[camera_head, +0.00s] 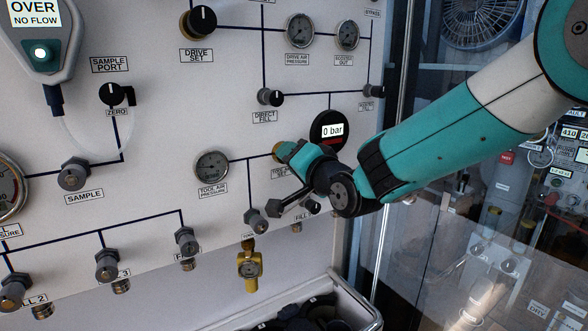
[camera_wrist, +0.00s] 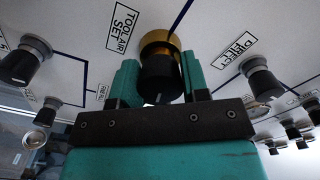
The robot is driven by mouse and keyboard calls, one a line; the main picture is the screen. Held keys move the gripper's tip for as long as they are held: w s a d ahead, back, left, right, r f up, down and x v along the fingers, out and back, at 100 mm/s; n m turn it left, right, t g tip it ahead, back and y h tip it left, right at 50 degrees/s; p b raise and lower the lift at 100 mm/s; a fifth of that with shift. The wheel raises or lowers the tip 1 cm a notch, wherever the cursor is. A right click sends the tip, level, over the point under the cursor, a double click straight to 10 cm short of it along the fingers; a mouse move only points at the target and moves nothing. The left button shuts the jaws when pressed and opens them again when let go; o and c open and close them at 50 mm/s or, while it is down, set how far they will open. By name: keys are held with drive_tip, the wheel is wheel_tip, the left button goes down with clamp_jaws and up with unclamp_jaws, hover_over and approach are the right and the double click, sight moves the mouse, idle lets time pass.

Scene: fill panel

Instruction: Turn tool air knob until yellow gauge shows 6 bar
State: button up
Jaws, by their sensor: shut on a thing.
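The tool air knob (camera_wrist: 160,75) is black with a brass collar, beside the TOOL AIR SET label (camera_wrist: 122,28) in the wrist view. My gripper (camera_wrist: 158,84) is shut on it, one teal finger on each side. In the head view my gripper (camera_head: 288,152) reaches the panel from the right and hides most of the knob; a bit of brass shows. The yellow gauge (camera_head: 250,268) hangs below the panel's lower fittings; its reading is too small to tell. The round tool air pressure gauge (camera_head: 212,167) is left of my gripper; its needle is hard to read.
A black round display (camera_head: 329,130) reading 0 bar sits just above my gripper. The direct fill knob (camera_head: 270,97) is above left. Fill fittings (camera_head: 187,241) line the lower panel. A bin (camera_head: 350,300) stands below, and a glass partition is at right.

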drive_tip(key=m+b, duration=0.2)
drive_tip(key=m, duration=0.3)
drive_tip(key=shift+r+m+b, duration=0.1)
drive_tip(key=shift+m+b, duration=0.2)
drive_tip(key=shift+b, duration=0.05)
idle(0.4)
drive_tip(key=o, duration=0.9)
drive_tip(key=b+v, duration=0.4)
drive_tip(key=v, duration=1.3)
drive_tip(key=shift+d, duration=0.2)
drive_tip(key=shift+s, duration=0.1)
idle(1.0)
